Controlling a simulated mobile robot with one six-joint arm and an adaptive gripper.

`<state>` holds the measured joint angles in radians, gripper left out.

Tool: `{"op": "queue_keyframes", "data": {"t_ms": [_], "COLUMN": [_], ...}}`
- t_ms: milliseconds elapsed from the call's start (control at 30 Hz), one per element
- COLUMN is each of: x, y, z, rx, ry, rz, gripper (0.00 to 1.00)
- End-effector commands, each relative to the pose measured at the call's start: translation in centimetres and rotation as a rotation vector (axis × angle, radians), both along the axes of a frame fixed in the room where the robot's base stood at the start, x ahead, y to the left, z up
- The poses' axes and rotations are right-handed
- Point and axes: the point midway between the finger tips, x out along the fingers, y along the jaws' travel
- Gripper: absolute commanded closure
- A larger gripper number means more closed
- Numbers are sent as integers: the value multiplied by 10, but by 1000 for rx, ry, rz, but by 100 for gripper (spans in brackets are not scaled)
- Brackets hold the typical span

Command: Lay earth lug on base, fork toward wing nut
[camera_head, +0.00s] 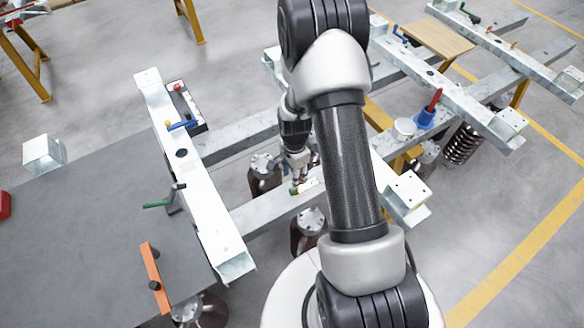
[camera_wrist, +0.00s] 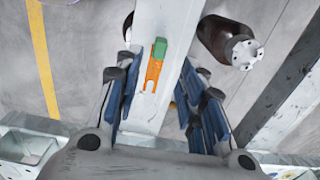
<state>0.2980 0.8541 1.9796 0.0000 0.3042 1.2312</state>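The earth lug (camera_wrist: 154,66) shows in the wrist view as a flat orange fork with a green end. It lies along a pale grey beam (camera_wrist: 150,20), green end away from me, fork end toward my palm. My gripper (camera_wrist: 156,72) is open, with its blue-padded fingers on either side of the lug and visible gaps to both. Whether the lug touches the beam is hard to tell. In the head view my gripper (camera_head: 297,172) is low over the beam, and the green end (camera_head: 293,191) shows beside it. I cannot make out a wing nut or the base for certain.
Dark brown insulators (camera_head: 264,174) with metal caps stand beside the beam; another (camera_wrist: 228,42) is close right of my fingers. A steel frame beam (camera_head: 190,175) with a green-handled clamp (camera_head: 160,204) lies left. A blue holder (camera_head: 426,118) and white tub (camera_head: 405,127) sit right.

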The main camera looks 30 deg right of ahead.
Motion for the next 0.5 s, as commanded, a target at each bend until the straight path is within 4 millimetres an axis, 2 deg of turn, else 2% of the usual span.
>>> {"op": "queue_keyframes", "data": {"t_ms": [167,500], "x": [-1,-1], "y": [0,0], "z": [-18,-78], "rx": [2,1], "ry": [4,4], "rz": [-11,-8], "gripper": [63,63]}}
